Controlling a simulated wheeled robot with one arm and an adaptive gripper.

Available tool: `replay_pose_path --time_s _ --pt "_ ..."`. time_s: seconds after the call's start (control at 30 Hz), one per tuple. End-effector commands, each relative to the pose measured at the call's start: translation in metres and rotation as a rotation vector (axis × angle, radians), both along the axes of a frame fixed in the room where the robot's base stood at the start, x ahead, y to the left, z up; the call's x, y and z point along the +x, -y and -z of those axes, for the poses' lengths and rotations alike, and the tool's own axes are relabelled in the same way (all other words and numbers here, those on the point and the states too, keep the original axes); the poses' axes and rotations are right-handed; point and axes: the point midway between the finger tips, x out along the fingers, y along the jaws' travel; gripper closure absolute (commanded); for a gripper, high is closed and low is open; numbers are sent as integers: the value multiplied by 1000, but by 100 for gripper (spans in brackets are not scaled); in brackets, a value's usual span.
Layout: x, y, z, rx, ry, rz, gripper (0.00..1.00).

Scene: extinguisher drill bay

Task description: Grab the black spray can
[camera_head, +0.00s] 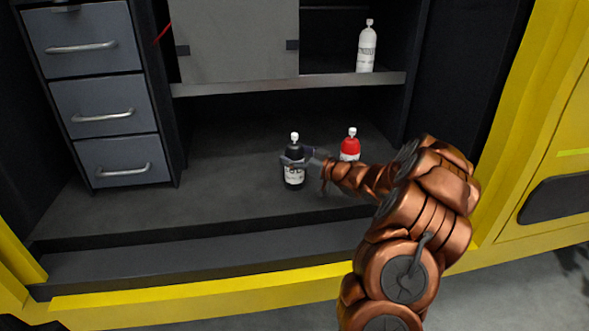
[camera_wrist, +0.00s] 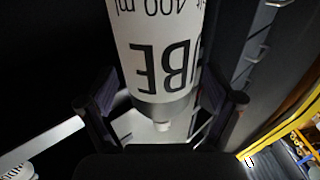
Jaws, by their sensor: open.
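The black spray can (camera_head: 294,151) has a white label and a white nozzle. It stands upright on the lower cabinet floor in the head view. My gripper (camera_head: 299,161) is at its upper body, reaching in from the right. In the wrist view, a can's white label with dark print (camera_wrist: 158,40) appears upside down and large, with its shoulder and pale nozzle (camera_wrist: 162,125) below. The fingers (camera_wrist: 160,103) are apart, one on each side of the can. I cannot tell whether either finger touches it.
A red can (camera_head: 350,147) stands to the right, close behind my arm. A white can (camera_head: 367,48) is on the shelf (camera_head: 290,84) above. Drawers (camera_head: 105,108) are at left, and a grey panel (camera_head: 235,40) stands above the shelf. Floor left of the black can is clear.

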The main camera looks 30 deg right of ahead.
Motion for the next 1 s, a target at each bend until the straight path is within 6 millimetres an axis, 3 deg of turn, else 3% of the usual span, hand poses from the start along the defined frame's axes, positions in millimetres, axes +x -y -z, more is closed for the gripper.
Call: replay_pose_path --time_s 0.2,1.0 --pt "0 0 0 0 0 0 10" --pt "0 0 0 1 1 0 90"
